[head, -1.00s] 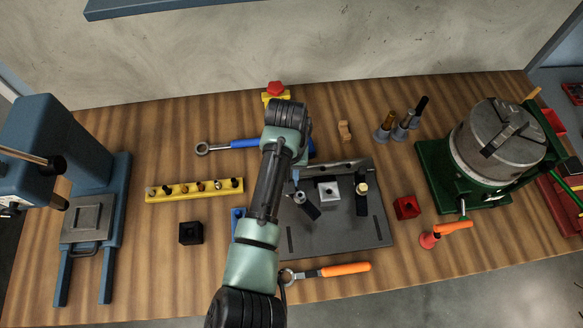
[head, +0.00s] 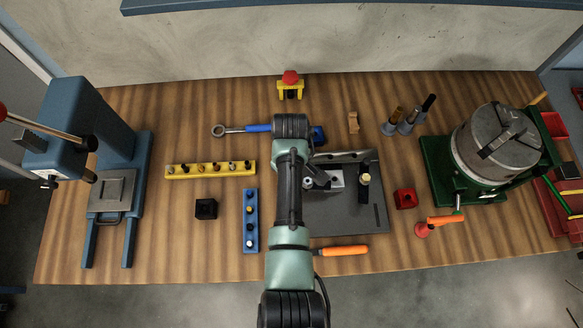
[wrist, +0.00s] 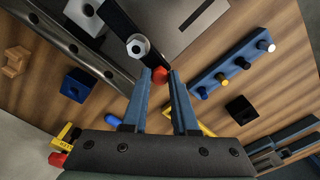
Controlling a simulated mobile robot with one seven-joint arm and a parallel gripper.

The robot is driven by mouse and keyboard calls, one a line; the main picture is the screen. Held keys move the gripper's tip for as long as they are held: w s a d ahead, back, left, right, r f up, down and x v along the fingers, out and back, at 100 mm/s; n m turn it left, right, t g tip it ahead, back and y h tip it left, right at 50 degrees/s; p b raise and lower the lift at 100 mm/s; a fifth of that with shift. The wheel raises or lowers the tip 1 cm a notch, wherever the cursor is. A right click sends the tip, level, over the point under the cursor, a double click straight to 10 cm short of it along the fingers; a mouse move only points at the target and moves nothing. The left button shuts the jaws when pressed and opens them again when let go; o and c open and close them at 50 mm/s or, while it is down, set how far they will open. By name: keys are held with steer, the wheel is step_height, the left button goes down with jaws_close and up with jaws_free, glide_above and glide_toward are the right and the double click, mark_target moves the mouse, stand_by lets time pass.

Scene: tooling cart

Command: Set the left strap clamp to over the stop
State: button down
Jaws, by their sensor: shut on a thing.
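The left strap clamp, a black bar with a silver nut (wrist: 138,46), runs up and left in the wrist view from a red knob (wrist: 160,75) at its near end. My gripper (wrist: 160,80) is shut on that red knob. In the head view the clamp (head: 318,180) shows beside my arm, its free end by the pale metal block (head: 337,180). The block also shows at the top of the wrist view (wrist: 85,14). The clamp sits on the dark fixture plate (head: 350,221), below a rail (head: 345,156). I cannot tell which part is the stop.
A second strap clamp (head: 364,188) stands right of the block. A red block (head: 405,198) is right of the plate, and an orange-handled tool (head: 343,250) lies in front. A blue peg rack (head: 251,220) and a black block (head: 206,208) lie left.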

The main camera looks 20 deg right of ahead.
steer(key=shift+s+a+r+n, duration=0.1)
steer(key=shift+s+n, duration=0.05)
steer(key=shift+n, duration=0.35)
steer(key=c, duration=0.7)
jaws_free()
steer(key=shift+s, duration=0.1)
step_height(320, 180, up, 13)
steer(key=shift+f+b, duration=0.1)
steer(key=shift+b, duration=0.75)
